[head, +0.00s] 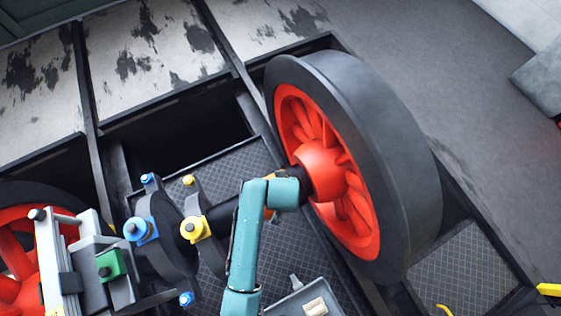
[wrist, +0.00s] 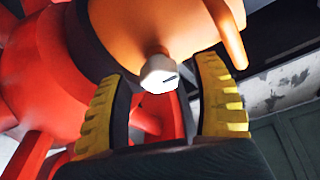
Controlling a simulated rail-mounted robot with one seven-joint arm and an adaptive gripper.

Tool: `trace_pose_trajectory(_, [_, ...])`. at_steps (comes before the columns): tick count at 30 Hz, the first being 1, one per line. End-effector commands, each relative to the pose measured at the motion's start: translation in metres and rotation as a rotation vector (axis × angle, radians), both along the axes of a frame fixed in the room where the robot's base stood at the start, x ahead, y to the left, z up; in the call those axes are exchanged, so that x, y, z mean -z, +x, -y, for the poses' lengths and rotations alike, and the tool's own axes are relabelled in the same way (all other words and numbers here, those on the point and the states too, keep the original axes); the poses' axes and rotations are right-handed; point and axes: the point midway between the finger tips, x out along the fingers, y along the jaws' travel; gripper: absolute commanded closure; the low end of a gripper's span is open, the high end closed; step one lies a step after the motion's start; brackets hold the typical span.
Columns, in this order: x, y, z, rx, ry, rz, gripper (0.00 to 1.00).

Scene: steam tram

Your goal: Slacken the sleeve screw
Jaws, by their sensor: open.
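The sleeve screw (wrist: 158,74) shows in the wrist view as a pale, short head with a dark mark on its face. It sticks out of an orange sleeve (wrist: 130,32). My gripper (wrist: 163,88) is open, with one yellow-ribbed finger on each side of the screw head; gaps show and neither finger visibly touches it. In the head view a small orange patch (head: 269,213), probably the sleeve, shows beside my teal arm near the wheel hub. The screw and my fingertips are hidden there.
A large red-spoked wheel (head: 395,170) with a dark tyre stands right of my arm. Blue clamp (head: 141,229) and yellow clamp (head: 196,228) parts sit on the axle to the left. A grey tray (head: 287,303) is below. Dark open pits lie behind.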

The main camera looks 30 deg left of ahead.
Motion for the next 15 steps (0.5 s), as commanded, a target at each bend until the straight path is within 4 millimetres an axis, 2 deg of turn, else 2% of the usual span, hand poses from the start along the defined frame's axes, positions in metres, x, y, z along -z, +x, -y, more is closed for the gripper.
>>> trace_pose_trajectory(5, [-0.0006, -0.0001, -0.0001, 0.000, 0.000, 0.000, 0.35])
trace_pose_trajectory(6, [-0.0006, -0.0001, -0.0001, 0.000, 0.000, 0.000, 0.38])
trace_pose_trajectory(15, [-0.0005, -0.0003, 0.0001, 0.000, 0.000, 0.000, 0.95])
